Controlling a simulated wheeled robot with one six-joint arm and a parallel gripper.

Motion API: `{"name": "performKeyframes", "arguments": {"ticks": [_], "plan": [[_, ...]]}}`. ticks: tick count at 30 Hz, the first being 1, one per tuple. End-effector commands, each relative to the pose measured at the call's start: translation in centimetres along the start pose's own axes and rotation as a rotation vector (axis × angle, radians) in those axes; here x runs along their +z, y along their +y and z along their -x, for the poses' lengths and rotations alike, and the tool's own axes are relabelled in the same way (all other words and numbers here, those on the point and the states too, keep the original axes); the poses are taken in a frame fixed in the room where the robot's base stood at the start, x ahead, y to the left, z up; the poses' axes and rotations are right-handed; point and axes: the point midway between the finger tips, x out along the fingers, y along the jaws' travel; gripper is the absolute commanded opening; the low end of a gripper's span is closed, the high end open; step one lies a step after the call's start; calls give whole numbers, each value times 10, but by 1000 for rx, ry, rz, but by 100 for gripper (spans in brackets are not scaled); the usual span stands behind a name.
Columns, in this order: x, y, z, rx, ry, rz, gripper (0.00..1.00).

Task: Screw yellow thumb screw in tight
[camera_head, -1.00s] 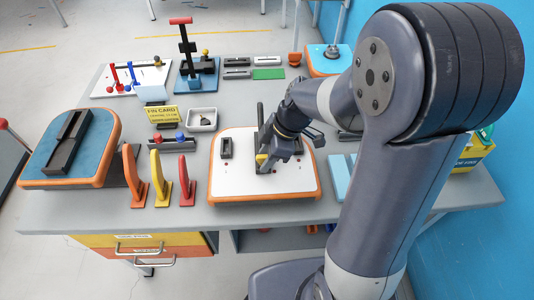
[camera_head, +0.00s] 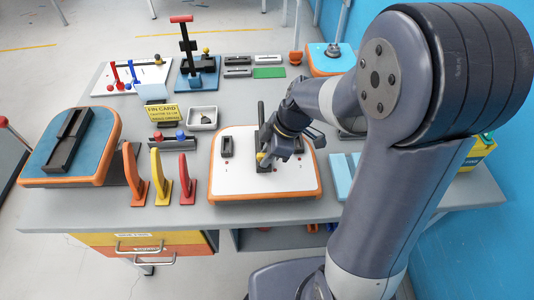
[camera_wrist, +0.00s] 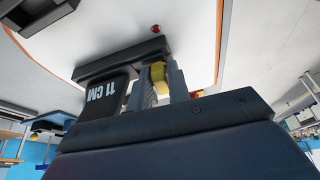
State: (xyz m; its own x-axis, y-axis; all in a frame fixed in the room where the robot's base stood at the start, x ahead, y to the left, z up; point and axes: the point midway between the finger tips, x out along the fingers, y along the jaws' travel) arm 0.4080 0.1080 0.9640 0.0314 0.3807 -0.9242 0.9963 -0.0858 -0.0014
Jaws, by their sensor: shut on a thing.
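The yellow thumb screw (camera_head: 261,156) is at the side of a dark upright fin (camera_head: 261,116) on the white board with an orange rim (camera_head: 232,177). My gripper (camera_head: 268,156) reaches it from the right. In the wrist view, the yellow screw (camera_wrist: 158,73) sits between the two fingers of my gripper (camera_wrist: 160,86), which are shut on it.
Three fins, orange (camera_head: 133,175), yellow (camera_head: 159,178) and red (camera_head: 186,178), stand left of the board. Behind them are a rack with red and blue knobs (camera_head: 173,144), a small tray (camera_head: 202,119) and a yellow card (camera_head: 162,113). A blue board (camera_head: 88,130) lies at left.

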Motion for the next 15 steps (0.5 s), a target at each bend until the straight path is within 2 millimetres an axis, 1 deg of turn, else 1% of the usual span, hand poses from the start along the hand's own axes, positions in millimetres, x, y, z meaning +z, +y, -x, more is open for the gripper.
{"name": "performKeyframes", "arguments": {"ticks": [7,10,15], "plan": [[0,-2,-1,84,1,-195,0],[0,-2,-1,96,1,-227,0],[0,-2,0,96,1,-231,0]]}}
